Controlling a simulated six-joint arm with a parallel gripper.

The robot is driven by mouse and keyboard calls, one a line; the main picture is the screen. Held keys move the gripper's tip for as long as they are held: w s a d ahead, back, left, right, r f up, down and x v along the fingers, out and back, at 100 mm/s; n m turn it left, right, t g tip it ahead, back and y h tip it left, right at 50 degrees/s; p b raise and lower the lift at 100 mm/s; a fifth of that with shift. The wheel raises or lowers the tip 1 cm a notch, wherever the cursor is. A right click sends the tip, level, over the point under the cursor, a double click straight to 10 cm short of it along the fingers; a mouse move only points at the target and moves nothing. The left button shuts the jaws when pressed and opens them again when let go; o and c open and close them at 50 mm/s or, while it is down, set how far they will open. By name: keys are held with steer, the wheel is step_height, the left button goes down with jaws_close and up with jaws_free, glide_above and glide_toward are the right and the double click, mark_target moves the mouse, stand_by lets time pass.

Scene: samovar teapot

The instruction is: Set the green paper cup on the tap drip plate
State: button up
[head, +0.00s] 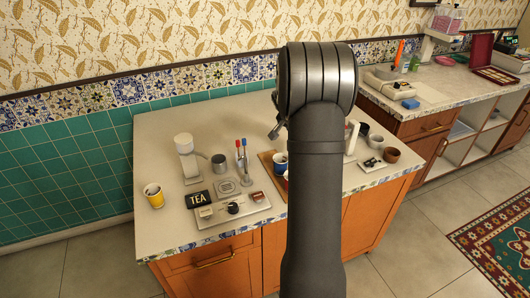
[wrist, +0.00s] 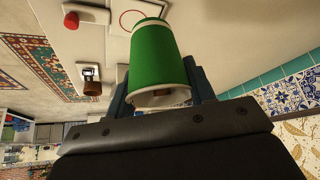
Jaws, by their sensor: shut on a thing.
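The green paper cup (wrist: 155,52) with white rims is between the two fingers of my gripper (wrist: 156,68) in the wrist view. My gripper is shut on it, and the cup's wider rim faces the camera. In the head view my arm hides the gripper and this cup. The tap (head: 241,160) with a red and a blue handle stands on the counter in the head view. A small grey plate with a round mark, which looks like the drip plate (head: 228,187), lies in front of it with nothing on it.
A yellow cup (head: 154,196), a white dispenser (head: 187,158), a grey mug (head: 220,164) and a black TEA sign (head: 198,199) stand around the plate. A blue cup (head: 280,162) is to its right. The counter's back left is clear.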

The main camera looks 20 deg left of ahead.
steer(key=s+a+n, duration=0.1)
steer(key=s+a, duration=0.6)
steer(key=s, duration=0.6)
steer(key=s+a, duration=0.6)
steer(key=s, duration=0.7)
steer(key=s+f+n+y, duration=0.15)
steer(key=s+f, duration=0.25)
steer(key=s, duration=0.8)
steer(key=s+f+n+y, duration=0.1)
steer(key=s+f+n, duration=0.15)
steer(key=s, duration=0.95)
glide_above(227, 186)
steer(key=shift+w+f, duration=0.15)
steer(key=shift+f, duration=1.95)
steer(key=shift+f, duration=0.1)
steer(key=o, duration=0.7)
